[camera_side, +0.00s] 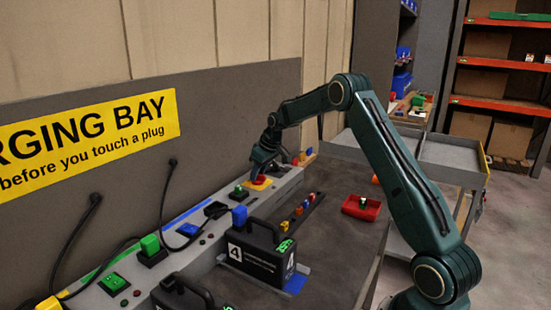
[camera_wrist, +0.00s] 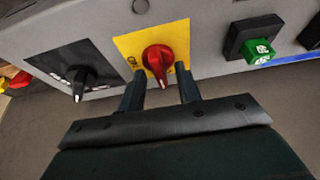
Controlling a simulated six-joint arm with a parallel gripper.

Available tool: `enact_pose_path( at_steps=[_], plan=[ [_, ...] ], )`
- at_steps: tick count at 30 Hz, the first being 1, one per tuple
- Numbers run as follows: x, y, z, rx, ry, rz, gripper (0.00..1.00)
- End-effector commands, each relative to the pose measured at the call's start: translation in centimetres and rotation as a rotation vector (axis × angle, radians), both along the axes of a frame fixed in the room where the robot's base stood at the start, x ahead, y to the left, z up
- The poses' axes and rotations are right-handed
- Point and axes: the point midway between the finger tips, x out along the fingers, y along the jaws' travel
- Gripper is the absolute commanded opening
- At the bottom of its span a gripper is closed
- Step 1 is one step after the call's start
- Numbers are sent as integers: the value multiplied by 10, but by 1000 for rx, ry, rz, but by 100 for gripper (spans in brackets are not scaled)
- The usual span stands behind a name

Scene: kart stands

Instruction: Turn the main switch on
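The main switch is a red rotary knob (camera_wrist: 158,58) on a yellow plate (camera_wrist: 124,44); it shows in the middle of the wrist view. Its pointer tilts down and slightly right in that view. In the side view the red knob (camera_side: 259,179) sits on the grey ledge under my gripper (camera_side: 262,163). In the wrist view my gripper (camera_wrist: 161,90) is open, its two dark fingers apart at the lower edge of the yellow plate. The knob lies just beyond the gap between the fingertips; I cannot tell whether they touch it.
In the wrist view a black selector (camera_wrist: 80,78) is left of the yellow plate and a green plug (camera_wrist: 259,52) in a black socket is right. In the side view a black battery case (camera_side: 258,253) marked 4 and a red tray (camera_side: 361,208) stand on the bench.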

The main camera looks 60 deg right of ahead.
Motion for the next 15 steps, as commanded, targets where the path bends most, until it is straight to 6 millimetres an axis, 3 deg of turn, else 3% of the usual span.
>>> enact_pose_path(
  at_steps=[5,10,15],
  plan=[
    [0,0,0,0,0,0,34],
    [0,0,0,0,0,0,2],
    [0,0,0,0,0,-1,0]
  ],
)
